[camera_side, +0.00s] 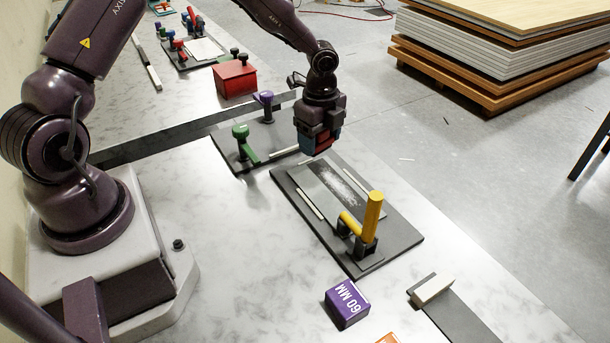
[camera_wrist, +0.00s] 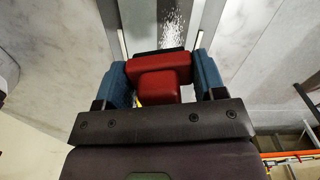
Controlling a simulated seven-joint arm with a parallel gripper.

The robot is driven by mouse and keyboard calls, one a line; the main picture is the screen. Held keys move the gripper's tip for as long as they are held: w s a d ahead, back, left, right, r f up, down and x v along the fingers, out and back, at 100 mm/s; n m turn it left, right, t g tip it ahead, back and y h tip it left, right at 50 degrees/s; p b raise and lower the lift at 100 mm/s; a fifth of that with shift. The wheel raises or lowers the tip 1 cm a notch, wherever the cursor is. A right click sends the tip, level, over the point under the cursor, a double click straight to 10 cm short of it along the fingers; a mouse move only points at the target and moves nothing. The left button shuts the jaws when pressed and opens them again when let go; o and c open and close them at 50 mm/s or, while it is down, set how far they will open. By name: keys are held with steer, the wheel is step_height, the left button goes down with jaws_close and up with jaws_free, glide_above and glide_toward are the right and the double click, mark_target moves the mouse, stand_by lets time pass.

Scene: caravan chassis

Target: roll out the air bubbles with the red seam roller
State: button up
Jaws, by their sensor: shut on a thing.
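My gripper (camera_side: 318,146) is shut on the red seam roller (camera_side: 322,145). In the wrist view, the roller's red T-shaped handle (camera_wrist: 158,78) sits between my blue fingertips (camera_wrist: 160,84). The roller's wheel end is mostly hidden; a dark edge shows beyond the handle. I hold it over the far end of a dark grey board (camera_side: 395,240). A dark strip with white speckles (camera_side: 343,184), which look like the bubbles, runs along the board. It also shows in the wrist view (camera_wrist: 203,18). I cannot tell whether the roller touches the strip.
A yellow-handled tool (camera_side: 372,215) stands upright at the board's near end. A plate with a green-handled tool (camera_side: 241,144) and a purple one (camera_side: 266,103) lies left of the board.

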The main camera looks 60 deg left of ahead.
mark_target(319, 166)
steer(key=shift+w+a+f+m, duration=0.3)
steer(key=shift+a+f+m, duration=0.1)
steer(key=shift+f, duration=0.7)
steer(key=shift+w+a+f+m, duration=0.3)
steer(key=shift+a+f+m, duration=0.1)
steer(key=shift+f, duration=0.75)
steer(key=shift+w+a+f+m, duration=0.3)
steer(key=shift+f+m, duration=0.1)
steer(key=shift+f, duration=0.7)
steer(key=shift+d+f, duration=0.2)
steer(key=shift+d, duration=0.5)
steer(key=shift+c, duration=0.6)
steer(key=shift+d, duration=6.6)
steer(key=shift+a, duration=7.5)
step_height(319, 166, up, 8)
steer(key=shift+d+r, duration=0.15)
steer(key=shift+r, duration=0.05)
steer(key=shift+d, duration=0.1)
